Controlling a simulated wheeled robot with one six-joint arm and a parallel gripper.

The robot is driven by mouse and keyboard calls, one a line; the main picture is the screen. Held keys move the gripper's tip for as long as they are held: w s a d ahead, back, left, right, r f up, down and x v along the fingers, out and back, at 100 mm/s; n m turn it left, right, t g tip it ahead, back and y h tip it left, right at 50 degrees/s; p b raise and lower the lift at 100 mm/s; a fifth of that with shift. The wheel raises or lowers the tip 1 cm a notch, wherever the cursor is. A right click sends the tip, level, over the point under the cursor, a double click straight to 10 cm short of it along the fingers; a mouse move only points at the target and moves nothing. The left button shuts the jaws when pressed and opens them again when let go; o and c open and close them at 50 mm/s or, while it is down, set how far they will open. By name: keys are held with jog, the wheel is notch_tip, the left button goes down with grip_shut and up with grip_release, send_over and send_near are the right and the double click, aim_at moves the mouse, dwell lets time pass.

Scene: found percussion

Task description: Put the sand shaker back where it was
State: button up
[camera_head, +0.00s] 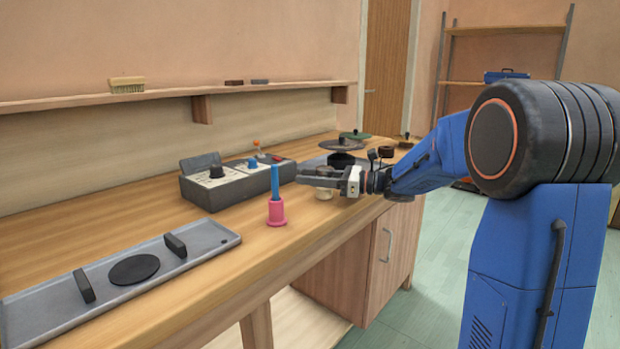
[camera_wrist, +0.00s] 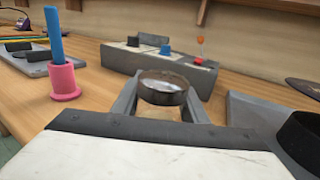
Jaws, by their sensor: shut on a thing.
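My gripper (camera_head: 318,179) is shut on the sand shaker, a small round container with a dark metal rim and a pale, sandy-coloured body. The shaker (camera_wrist: 162,88) sits between the two grey fingers in the wrist view, its round top facing up. In the head view its pale lower part (camera_head: 323,194) shows just below the fingers, over the bench's front edge area. It looks roughly upright. I cannot tell whether its base touches the bench. The shaker's lower body is largely hidden by my gripper in the wrist view.
A pink holder (camera_head: 277,212) with a blue stick (camera_head: 275,182) stands left of my gripper. A grey control box (camera_head: 236,188) is behind. A grey tray (camera_head: 215,239) with dark blocks and a disc lies front left. Dark round items (camera_head: 345,145) stand behind right. Bench between tray and box is clear.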

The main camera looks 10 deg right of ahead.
jog(key=o, duration=1.2)
jog(key=shift+f, duration=0.1)
jog(key=v, duration=1.2)
jog(key=shift+s, duration=0.1)
